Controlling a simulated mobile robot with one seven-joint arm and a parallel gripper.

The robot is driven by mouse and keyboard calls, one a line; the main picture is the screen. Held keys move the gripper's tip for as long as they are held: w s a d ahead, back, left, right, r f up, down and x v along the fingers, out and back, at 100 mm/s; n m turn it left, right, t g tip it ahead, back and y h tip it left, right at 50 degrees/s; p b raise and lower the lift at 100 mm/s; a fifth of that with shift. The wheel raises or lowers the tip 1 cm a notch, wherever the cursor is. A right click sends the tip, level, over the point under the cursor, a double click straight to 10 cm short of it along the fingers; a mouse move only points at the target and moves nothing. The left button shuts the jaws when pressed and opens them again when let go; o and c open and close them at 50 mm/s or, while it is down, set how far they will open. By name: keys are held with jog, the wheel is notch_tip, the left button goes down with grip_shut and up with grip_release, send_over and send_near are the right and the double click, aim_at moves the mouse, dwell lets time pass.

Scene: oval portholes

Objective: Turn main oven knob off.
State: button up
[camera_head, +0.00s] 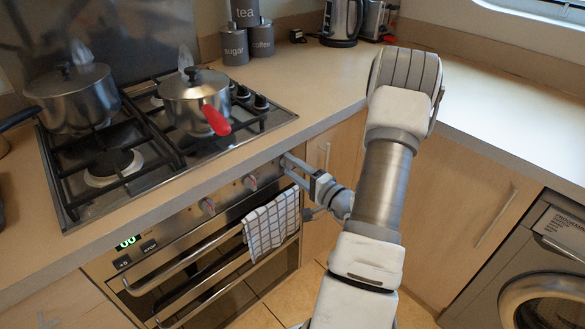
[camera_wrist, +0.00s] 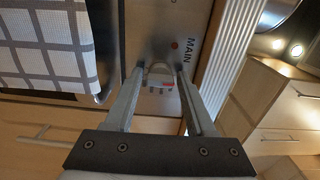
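The main oven knob (camera_wrist: 159,70) is a rounded metal knob on the steel panel, beside the printed word MAIN and a red dot, in the wrist view. My gripper (camera_wrist: 159,75) is open, with one finger on each side of the knob. I cannot tell whether either finger touches it. A small red mark shows by the knob's near side. In the head view my gripper (camera_head: 286,162) is at the right end of the oven (camera_head: 190,255) front panel, and it hides the main knob there.
A checked towel (camera_head: 270,222) hangs from the oven handle just below my gripper. Pots stand on the hob above; one has a red handle (camera_head: 216,120). The worktop edge runs just over the panel.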

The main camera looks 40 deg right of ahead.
jog(key=shift+o, duration=0.8)
jog(key=s+d, duration=0.1)
jog(key=s, duration=1.6)
jog(key=shift+s+d+p, duration=0.15)
jog(key=shift+s+p, duration=0.05)
jog(key=shift+p, duration=0.2)
